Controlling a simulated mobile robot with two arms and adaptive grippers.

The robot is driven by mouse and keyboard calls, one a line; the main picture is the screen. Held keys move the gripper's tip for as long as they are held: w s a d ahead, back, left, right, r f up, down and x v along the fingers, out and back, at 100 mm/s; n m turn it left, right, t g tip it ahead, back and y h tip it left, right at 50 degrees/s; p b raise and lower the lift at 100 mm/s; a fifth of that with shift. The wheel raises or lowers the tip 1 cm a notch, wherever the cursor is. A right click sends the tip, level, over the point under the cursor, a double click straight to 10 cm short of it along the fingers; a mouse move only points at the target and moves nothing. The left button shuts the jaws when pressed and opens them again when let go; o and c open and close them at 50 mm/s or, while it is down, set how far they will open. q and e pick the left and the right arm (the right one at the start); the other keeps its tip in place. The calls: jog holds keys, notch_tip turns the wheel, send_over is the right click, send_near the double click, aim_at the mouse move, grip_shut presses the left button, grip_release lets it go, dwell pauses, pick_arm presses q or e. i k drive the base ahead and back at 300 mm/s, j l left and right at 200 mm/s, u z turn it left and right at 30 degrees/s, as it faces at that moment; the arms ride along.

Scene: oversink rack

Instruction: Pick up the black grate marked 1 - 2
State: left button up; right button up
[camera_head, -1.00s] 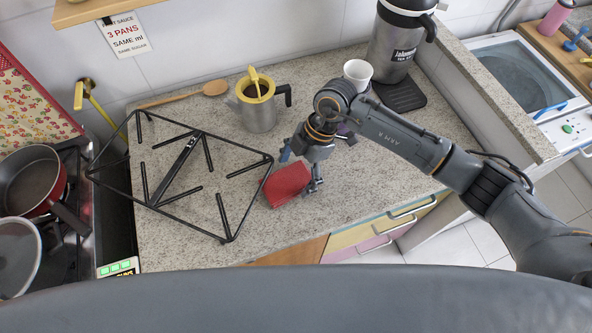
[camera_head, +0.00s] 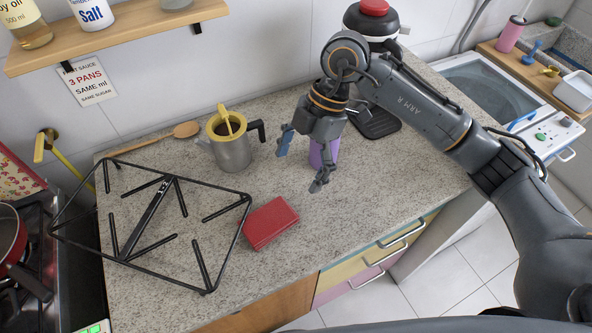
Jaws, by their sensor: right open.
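The black grate (camera_head: 147,212) lies flat on the speckled counter (camera_head: 270,290) at the left. Its left corner reaches past the counter edge towards the stove. A small pale mark shows on its middle bar, too small to read. A red box (camera_head: 270,222) lies right beside the grate's right side; I cannot tell if they touch. My right gripper (camera_head: 301,160) is open and empty, above the counter to the upper right of the red box and apart from the grate. My left gripper is out of view.
A purple cup (camera_head: 325,152) is partly hidden behind my right gripper. A shelf (camera_head: 120,37) overhangs at the back. The front right counter is clear.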

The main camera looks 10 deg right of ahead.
aim_at(122, 258)
jog(key=u, duration=1)
